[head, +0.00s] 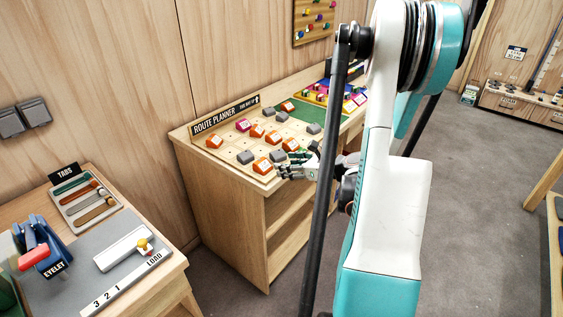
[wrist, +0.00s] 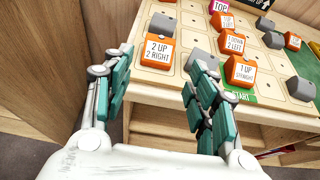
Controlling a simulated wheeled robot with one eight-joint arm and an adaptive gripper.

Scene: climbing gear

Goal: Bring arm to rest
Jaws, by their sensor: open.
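My gripper (head: 298,170) is at the near edge of the route planner board (head: 228,144), in front of the blocks, with my white and teal arm reaching in from the right. In the wrist view its two teal-padded fingers (wrist: 162,95) are spread apart with nothing between the tips. An orange block marked "2 UP 2 RIGHT" (wrist: 157,52) sits on the board just beyond the gap between the fingers. An orange "1 UP" block (wrist: 240,72) sits right of the right finger. A grey block (wrist: 188,92) is partly hidden behind the right finger.
The wooden cabinet (head: 225,210) under the board has open shelves. A bench at left holds a blue eyelet press (head: 42,245), a tabs tray (head: 85,203) and a white loading block (head: 123,249). A wooden wall stands behind. Grey floor (head: 460,190) is clear at right.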

